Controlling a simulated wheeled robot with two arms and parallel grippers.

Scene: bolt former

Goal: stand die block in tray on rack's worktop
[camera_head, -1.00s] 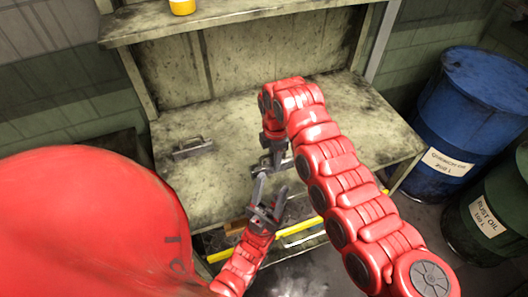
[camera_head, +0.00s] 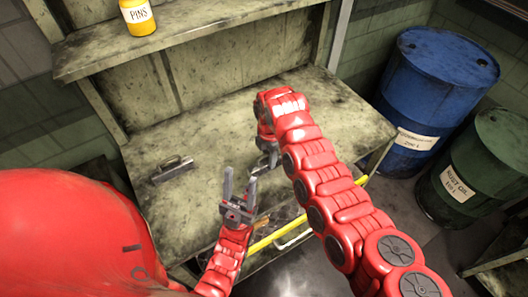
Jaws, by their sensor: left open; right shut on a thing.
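A small grey metal piece (camera_head: 172,168) with a raised, handle-like edge lies on the left of the rack's worktop (camera_head: 215,145). I cannot tell if it is the tray. My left gripper (camera_head: 240,182) is open and empty, its fingers pointing up near the worktop's front edge. My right gripper (camera_head: 267,150) points down over the worktop, to the right of and just beyond the left one. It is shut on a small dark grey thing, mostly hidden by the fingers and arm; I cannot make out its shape.
A shelf (camera_head: 190,30) with a yellow jar labelled PINS (camera_head: 138,17) hangs over the back of the worktop. A yellow bar (camera_head: 268,240) runs below the front edge. A blue drum (camera_head: 430,90) and a green drum (camera_head: 480,165) stand to the right. The worktop's middle is clear.

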